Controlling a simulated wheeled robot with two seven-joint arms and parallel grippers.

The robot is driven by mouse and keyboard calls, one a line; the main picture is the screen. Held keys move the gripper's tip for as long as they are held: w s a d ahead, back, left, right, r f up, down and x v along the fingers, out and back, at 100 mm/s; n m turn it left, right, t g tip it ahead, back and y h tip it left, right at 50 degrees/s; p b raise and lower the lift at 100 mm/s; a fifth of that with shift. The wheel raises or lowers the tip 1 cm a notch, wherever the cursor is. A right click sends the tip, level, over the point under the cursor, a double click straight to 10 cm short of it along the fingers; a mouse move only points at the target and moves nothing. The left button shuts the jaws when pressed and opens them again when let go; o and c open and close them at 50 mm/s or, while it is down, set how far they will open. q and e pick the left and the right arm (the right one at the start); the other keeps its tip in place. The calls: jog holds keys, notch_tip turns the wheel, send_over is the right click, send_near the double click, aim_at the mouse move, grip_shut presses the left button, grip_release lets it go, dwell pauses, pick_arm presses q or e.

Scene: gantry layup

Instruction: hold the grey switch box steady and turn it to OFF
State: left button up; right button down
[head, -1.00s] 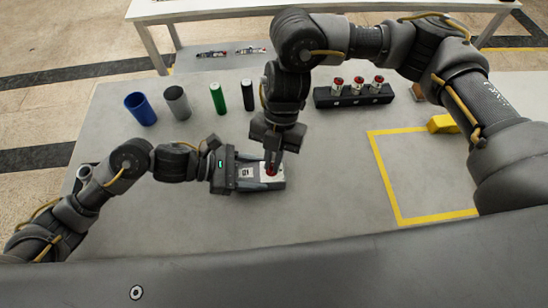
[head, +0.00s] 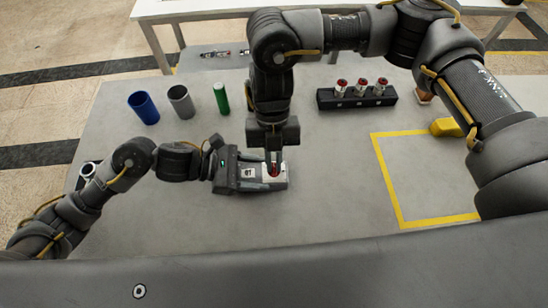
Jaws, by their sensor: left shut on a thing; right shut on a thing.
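My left gripper (head: 240,174) comes in from the left and is shut on the box's body.
A blue cup (head: 144,108), a grey cup (head: 181,103) and a green cylinder (head: 221,99) stand behind on the left. A black rack (head: 356,98) holds red-topped pieces. A yellow block (head: 445,127) lies by a yellow-outlined, empty square (head: 400,220).

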jog(key=c, duration=1.5)
grip_release()
jog(key=v, duration=1.2)
jog(key=shift+d, duration=0.1)
pick_arm(q)
jog(key=o, duration=1.2)
jog(key=shift+o, duration=0.2)
jog(key=shift+a, duration=0.1)
